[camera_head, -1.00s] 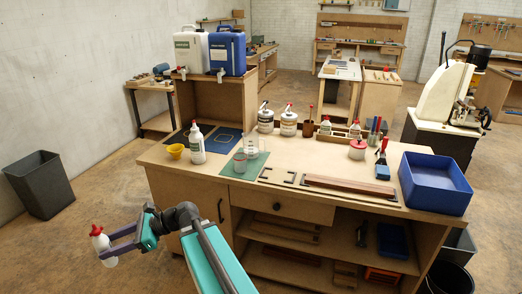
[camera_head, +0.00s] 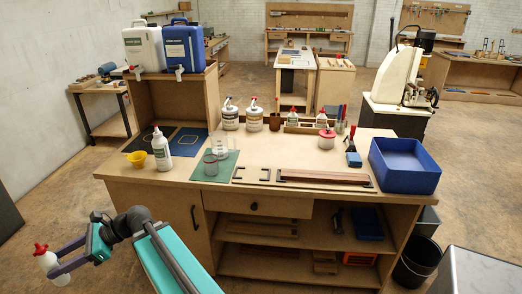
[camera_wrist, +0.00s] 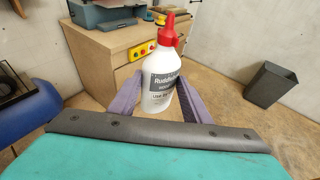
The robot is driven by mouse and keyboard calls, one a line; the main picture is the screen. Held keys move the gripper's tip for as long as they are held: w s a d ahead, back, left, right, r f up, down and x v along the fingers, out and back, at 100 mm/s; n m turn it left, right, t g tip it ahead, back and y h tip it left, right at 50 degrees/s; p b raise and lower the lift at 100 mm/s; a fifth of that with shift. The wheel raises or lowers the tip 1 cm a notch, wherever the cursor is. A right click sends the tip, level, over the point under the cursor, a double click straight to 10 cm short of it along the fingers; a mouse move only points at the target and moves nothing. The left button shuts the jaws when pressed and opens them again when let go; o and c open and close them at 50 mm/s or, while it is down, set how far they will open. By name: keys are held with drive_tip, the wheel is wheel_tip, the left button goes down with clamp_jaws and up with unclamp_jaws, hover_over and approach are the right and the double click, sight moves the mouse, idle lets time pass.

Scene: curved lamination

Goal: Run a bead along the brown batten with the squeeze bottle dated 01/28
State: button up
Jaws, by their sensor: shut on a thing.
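My gripper (camera_head: 62,259) is shut on a white squeeze bottle (camera_head: 47,262) with a red cap, held in the air at the lower left, clear of the bench. In the wrist view the bottle (camera_wrist: 159,84) stands roughly upright between the purple fingers, with a dark label; its date is too small to read. The brown batten (camera_head: 325,178) lies along the front right of the bench top (camera_head: 262,152), beside dark brackets (camera_head: 252,174).
Open floor (camera_head: 60,200) lies left of the bench.

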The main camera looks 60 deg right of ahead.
drive_tip(key=shift+d, duration=0.1)
drive_tip(key=w+d+r+m+t+h+p, duration=0.1)
drive_tip(key=w+d+m+t+h, duration=0.2)
drive_tip(key=d, duration=0.7)
drive_tip(key=w+d+r+m+t+h+p, duration=0.15)
drive_tip(key=d+m, duration=0.35)
drive_tip(key=d, duration=0.5)
drive_tip(key=s+d+r+m+t+h+p, duration=0.1)
drive_tip(key=s+d+m+h+p, duration=0.2)
drive_tip(key=d, duration=0.8)
drive_tip(key=s+d+r+m+t+h, duration=0.15)
drive_tip(key=d+m+h, duration=0.4)
drive_tip(key=d, duration=0.55)
drive_tip(key=s+d+m+g+h+p, duration=0.4)
drive_tip(key=s+d+m+h, duration=0.8)
drive_tip(key=s+d, duration=1.8)
drive_tip(key=d+m+g, duration=0.2)
drive_tip(key=d+m, duration=0.1)
drive_tip(key=m, duration=0.1)
drive_tip(key=shift+s+p, duration=0.25)
drive_tip(key=shift+p, duration=0.15)
drive_tip(key=shift+w+m, duration=0.1)
drive_tip(key=shift+m, duration=0.15)
